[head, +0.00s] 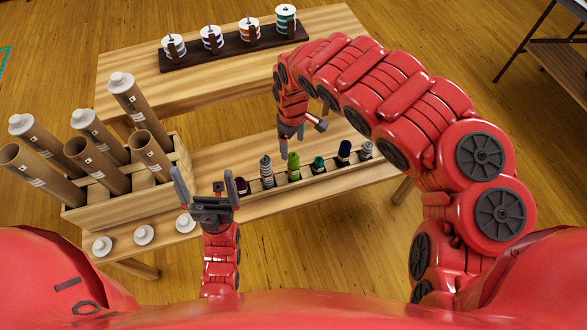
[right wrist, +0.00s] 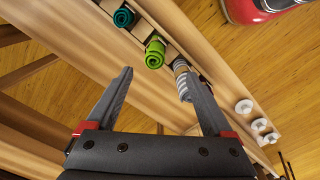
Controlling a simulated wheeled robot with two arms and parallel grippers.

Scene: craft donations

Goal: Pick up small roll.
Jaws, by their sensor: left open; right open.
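Several small rolls stand in a row in a wooden rack (head: 250,206) on the lower table. They include a dark purple roll (head: 242,186), a grey striped roll (head: 266,171), a green roll (head: 293,166), a teal roll (head: 318,165) and a navy roll (head: 344,150). My right gripper (head: 290,141) is above the row near the green roll, open and empty. In the right wrist view the green roll (right wrist: 155,52) shows beyond the open fingers (right wrist: 157,74), with the striped roll (right wrist: 181,80) partly behind one finger. My left gripper (head: 206,180) is open and empty, left of the row.
A wooden crate (head: 120,205) holds several tall cardboard tubes at the left. White caps (head: 143,235) lie in front of it. A dark stand (head: 190,58) with thread spools sits on the higher table (head: 125,90). Another table (head: 560,65) stands at the far right.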

